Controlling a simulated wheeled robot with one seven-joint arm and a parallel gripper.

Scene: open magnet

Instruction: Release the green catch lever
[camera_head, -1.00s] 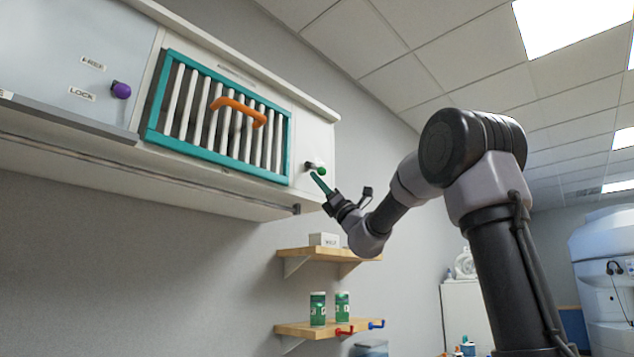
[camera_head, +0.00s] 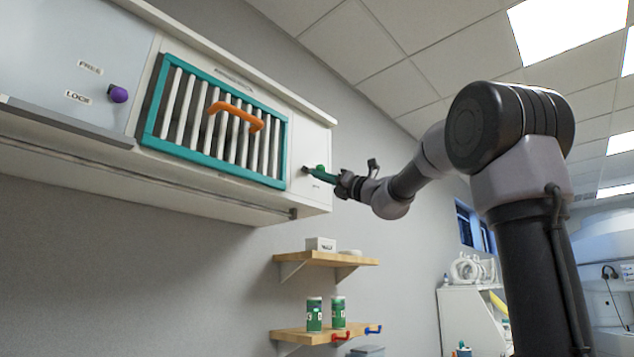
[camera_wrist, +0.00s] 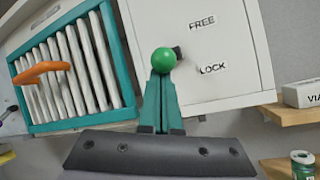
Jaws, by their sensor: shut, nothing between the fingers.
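The green catch lever shows as a round green knob (camera_wrist: 164,59) with a dark stem on the white panel at the right end of the wall cabinet. It also shows in the head view (camera_head: 320,168). My gripper (camera_wrist: 163,78) is shut, its two green fingers together with nothing between them. The fingertips are right at the knob, which overlaps them in the wrist view; I cannot tell whether they touch. In the head view my gripper (camera_head: 312,172) reaches the panel from the right. FREE (camera_wrist: 202,22) and LOCK (camera_wrist: 212,69) labels stand right of the knob.
A teal-framed barred door (camera_head: 283,150) with an orange handle (camera_head: 237,114) is left of the lever. A purple knob (camera_head: 118,94) is farther left. Below are wooden shelves (camera_head: 290,257) with a white box (camera_head: 321,244) and green cans (camera_head: 314,314).

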